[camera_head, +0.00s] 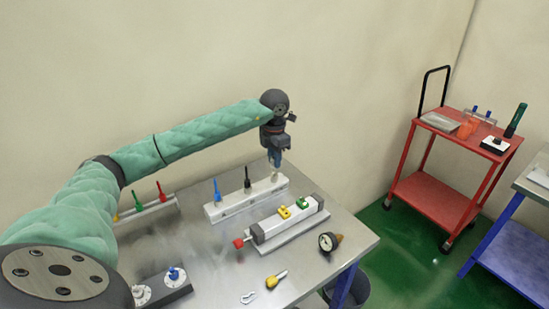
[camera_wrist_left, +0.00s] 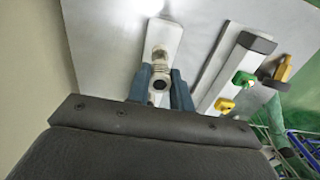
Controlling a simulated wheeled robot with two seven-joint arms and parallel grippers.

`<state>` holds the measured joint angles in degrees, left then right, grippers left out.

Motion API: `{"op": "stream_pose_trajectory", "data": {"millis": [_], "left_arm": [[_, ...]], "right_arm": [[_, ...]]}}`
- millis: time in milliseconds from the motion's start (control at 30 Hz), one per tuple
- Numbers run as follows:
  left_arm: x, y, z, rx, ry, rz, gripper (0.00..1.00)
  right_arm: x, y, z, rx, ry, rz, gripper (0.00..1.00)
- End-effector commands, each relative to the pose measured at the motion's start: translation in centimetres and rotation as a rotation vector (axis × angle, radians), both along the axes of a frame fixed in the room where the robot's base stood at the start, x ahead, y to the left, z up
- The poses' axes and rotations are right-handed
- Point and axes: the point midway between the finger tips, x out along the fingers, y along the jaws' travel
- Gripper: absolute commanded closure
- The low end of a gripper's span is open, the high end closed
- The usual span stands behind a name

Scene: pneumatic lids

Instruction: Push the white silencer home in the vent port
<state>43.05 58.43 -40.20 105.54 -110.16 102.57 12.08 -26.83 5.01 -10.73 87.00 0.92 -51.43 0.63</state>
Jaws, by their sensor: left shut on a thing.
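The white manifold block (camera_head: 235,203) lies on the steel table, with a blue-tipped and a black-tipped fitting standing up from it. My left gripper (camera_head: 274,160) is above the block's right end, pointing down. It is shut on the pale silencer (camera_head: 274,176), whose lower end meets or nearly meets the block. In the left wrist view, the silencer (camera_wrist_left: 160,70) sits between the blue fingers of my gripper (camera_wrist_left: 160,85), in line with the block's end (camera_wrist_left: 163,36). The vent port is hidden below it, so I cannot tell how deep it sits. My right gripper is not in view.
A cylinder with green and yellow fittings (camera_head: 290,225) lies right of the block. A gauge (camera_head: 328,242), a yellow-handled tool (camera_head: 276,280) and a small metal clip (camera_head: 249,297) lie in front. A rail with red and green fittings (camera_head: 148,208) is at left. A red cart (camera_head: 430,195) stands beyond.

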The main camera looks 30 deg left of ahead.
Motion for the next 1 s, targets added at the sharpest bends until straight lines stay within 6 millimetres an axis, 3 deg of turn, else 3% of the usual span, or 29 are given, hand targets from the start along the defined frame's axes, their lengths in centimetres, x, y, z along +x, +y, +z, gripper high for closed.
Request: {"op": "stream_pose_trajectory", "data": {"millis": [1000], "left_arm": [[-0.03,-0.02,0.03,0.0,0.0,0.0,1.0]], "right_arm": [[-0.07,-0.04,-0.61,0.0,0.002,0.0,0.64]]}}
